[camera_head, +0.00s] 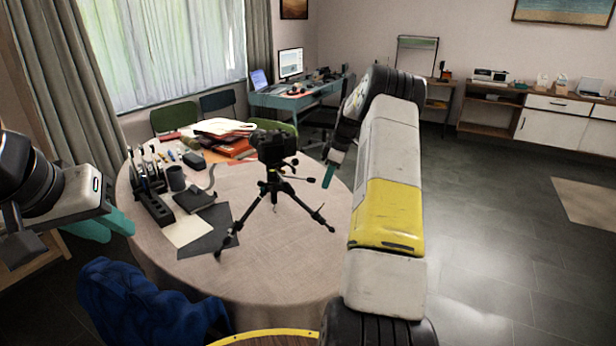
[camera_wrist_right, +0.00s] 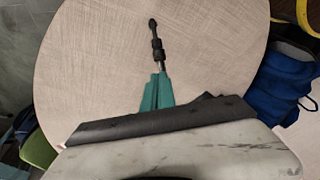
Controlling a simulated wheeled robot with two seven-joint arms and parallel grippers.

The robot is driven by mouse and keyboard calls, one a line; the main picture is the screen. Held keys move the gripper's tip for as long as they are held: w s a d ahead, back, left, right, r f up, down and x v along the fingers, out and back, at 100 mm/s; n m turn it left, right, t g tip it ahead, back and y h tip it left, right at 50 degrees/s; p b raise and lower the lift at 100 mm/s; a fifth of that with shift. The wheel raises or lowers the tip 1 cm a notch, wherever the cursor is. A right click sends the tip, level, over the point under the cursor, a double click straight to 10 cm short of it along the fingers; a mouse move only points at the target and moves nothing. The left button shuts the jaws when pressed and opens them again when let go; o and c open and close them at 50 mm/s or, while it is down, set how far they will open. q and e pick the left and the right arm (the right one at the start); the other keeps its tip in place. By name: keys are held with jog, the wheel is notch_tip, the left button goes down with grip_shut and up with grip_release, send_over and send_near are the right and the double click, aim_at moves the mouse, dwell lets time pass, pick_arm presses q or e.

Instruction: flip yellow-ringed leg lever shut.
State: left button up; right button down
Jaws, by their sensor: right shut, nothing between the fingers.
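A black tripod (camera_head: 276,188) stands on the round table with a dark camera (camera_head: 272,147) on top and its legs spread. I cannot make out a yellow ring or the state of any leg lever. My right gripper (camera_head: 329,174) is shut and empty, just right of the tripod, with its teal fingertips pointing down. In the right wrist view the teal fingers (camera_wrist_right: 158,92) are together, and a thin dark rod with a knobbed end (camera_wrist_right: 156,42) shows just beyond them; I cannot tell if it is a leg or a handle. My left gripper (camera_head: 106,226) is open at the table's left edge.
The round table (camera_head: 290,265) has bare cloth in front of the tripod. A dark organizer (camera_head: 152,200), a dark cup (camera_head: 177,178), papers (camera_head: 186,231) and stacked folders (camera_head: 230,143) lie left of and behind the tripod. A blue draped chair (camera_head: 140,305) stands at the front left.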

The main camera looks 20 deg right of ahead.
jog(key=x, duration=0.6)
jog(key=shift+f, duration=0.35)
